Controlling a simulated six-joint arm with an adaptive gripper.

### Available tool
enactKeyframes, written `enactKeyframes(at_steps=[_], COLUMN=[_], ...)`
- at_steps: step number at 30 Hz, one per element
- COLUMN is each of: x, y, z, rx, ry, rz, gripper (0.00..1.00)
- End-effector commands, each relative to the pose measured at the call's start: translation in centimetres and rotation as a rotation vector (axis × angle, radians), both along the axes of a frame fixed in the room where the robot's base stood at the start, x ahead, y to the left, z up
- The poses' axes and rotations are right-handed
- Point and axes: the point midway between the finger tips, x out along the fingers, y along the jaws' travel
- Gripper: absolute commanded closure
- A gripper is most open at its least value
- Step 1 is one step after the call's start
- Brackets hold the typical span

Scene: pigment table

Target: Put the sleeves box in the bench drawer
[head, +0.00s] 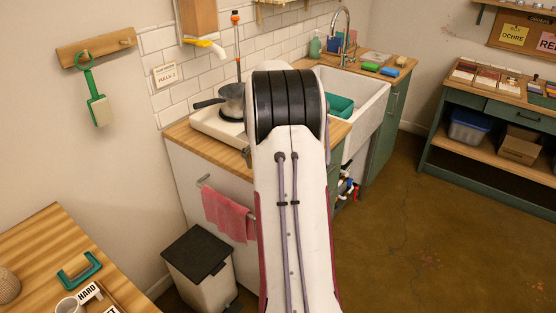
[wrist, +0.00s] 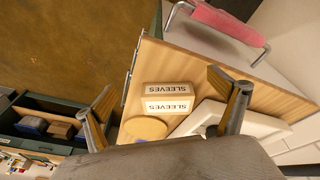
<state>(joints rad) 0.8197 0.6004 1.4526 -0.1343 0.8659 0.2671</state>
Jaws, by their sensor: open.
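The sleeves box (wrist: 167,97), tan with white SLEEVES labels on two faces, sits on the wooden counter (wrist: 190,58) in the wrist view. My gripper (wrist: 162,84) is open, its two fingers spread to the left and right of the box in that view. No contact shows, and I cannot tell the height between them. In the head view my arm hides the box and gripper. The green bench (head: 480,176) stands at the right; its drawer front (head: 520,114) looks shut. The bench also shows at lower left in the wrist view (wrist: 42,118).
A round wooden piece (wrist: 143,128) lies close beside the box. The white hob (head: 217,128) carries a grey pot (head: 232,101). A white sink (head: 360,113) is right of my arm. A pink towel (head: 228,213) hangs on the cabinet front. Open floor (head: 410,240) lies before the bench.

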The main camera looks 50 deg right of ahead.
Motion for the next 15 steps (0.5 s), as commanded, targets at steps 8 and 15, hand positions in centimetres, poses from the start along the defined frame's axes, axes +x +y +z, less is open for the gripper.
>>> enactKeyframes(at_steps=[8, 15], x=[2.8, 3.5], y=[-5.1, -6.2], z=[1.9, 3.5], rx=[-0.082, -0.110], ry=[-0.074, -0.118], rz=[-0.084, -0.149], gripper=[0.04, 0.04])
